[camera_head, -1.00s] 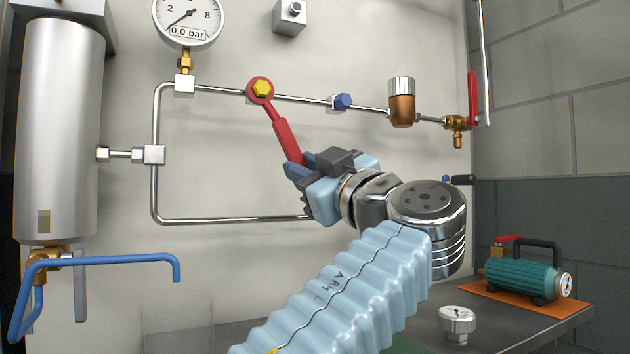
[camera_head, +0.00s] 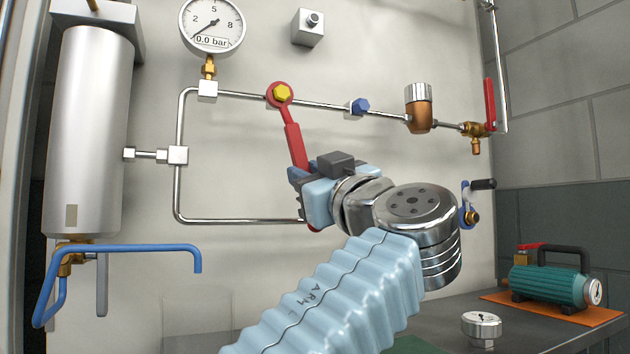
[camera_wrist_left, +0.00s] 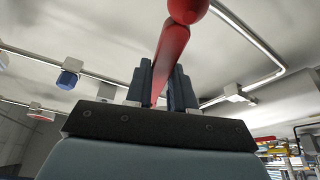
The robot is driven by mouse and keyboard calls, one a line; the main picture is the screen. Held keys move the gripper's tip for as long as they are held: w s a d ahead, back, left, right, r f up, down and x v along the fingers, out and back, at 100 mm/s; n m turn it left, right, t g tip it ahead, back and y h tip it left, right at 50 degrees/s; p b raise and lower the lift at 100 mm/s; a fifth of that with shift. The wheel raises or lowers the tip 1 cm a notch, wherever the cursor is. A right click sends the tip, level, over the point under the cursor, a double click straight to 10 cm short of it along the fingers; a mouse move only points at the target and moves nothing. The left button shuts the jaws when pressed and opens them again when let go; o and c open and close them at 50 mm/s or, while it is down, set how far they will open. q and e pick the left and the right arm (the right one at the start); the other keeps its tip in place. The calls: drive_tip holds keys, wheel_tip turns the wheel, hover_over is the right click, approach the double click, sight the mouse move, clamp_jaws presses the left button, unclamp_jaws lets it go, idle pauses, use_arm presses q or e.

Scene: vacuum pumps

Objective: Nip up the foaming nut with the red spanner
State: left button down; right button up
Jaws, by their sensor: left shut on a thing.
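The red spanner (camera_head: 293,142) hangs from a yellow nut (camera_head: 282,93) on the upper pipe, with its ring around the nut. Its handle slants down and slightly right. A blue nut (camera_head: 361,105) sits farther right on the same pipe. I make out no foam at either nut. My left gripper (camera_head: 300,178) is shut on the lower handle, and a bit of red shows below it. In the left wrist view the red handle (camera_wrist_left: 172,50) runs between the fingers (camera_wrist_left: 162,88). My right gripper is not in view.
A pressure gauge (camera_head: 212,25) reading 0.0 bar stands above the pipe. A blue bent handle (camera_head: 130,249) juts out under the silver cylinder (camera_head: 88,140). A red-handled valve (camera_head: 490,104) is at right. A green pump (camera_head: 552,287) and a small gauge (camera_head: 482,325) sit on the bench.

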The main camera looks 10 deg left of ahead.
use_arm(q)
drive_tip(key=shift+s+a, duration=0.1)
drive_tip(key=shift+a, duration=0.25)
drive_tip(key=shift+s+a+m+t+b, duration=0.3)
drive_tip(key=shift+s+a+m+b, duration=0.2)
drive_tip(key=shift+a+m+b, duration=0.4)
